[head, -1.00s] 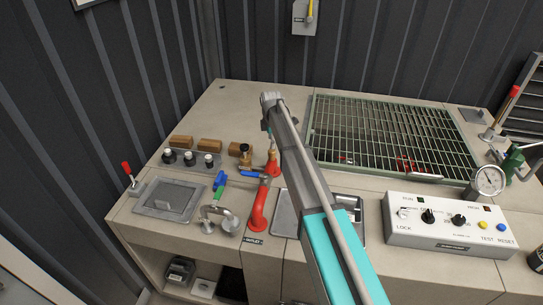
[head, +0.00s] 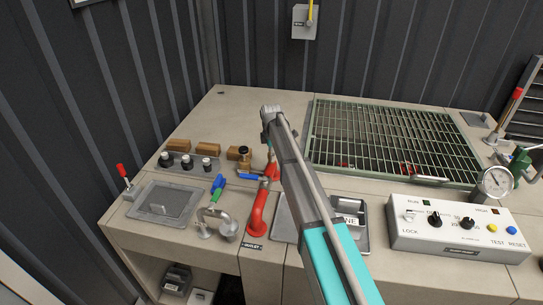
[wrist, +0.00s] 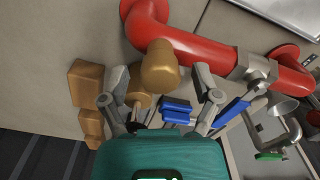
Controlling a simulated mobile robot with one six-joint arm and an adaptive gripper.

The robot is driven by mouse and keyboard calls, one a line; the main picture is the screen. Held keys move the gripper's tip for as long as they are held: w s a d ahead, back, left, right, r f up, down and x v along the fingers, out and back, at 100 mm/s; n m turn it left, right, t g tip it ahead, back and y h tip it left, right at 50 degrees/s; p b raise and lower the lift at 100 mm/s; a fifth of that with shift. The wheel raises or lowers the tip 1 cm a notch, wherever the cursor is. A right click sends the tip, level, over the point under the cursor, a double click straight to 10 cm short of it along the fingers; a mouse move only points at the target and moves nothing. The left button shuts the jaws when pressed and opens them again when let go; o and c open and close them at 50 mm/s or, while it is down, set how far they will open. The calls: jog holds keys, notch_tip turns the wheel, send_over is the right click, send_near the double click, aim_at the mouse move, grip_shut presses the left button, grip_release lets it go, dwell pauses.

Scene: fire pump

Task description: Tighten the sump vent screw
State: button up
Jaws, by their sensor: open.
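In the wrist view, my gripper (wrist: 160,88) is open, with one grey finger on each side of a rounded brass-coloured piece (wrist: 160,66). This piece stands in front of the red pipe (wrist: 208,55). I see no clear contact with the fingers. No label shows that it is the sump vent screw, so I cannot tell. In the head view, my arm reaches over the red pipe (head: 258,212) and hides part of it. The fingertips are not clear there. A brass fitting with a dark top (head: 244,155) stands just left of the arm.
Blue-handled parts (wrist: 176,110) lie close to the fingers. A green grating (head: 395,135), gauge (head: 495,182) and control box (head: 455,232) stand to the right.

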grip_shut()
dwell(0.4)
jog(key=shift+m, duration=0.3)
jog(key=m, duration=1.1)
jog(key=shift+m, duration=0.3)
jog(key=m, duration=1.3)
jog(key=shift+m, duration=0.3)
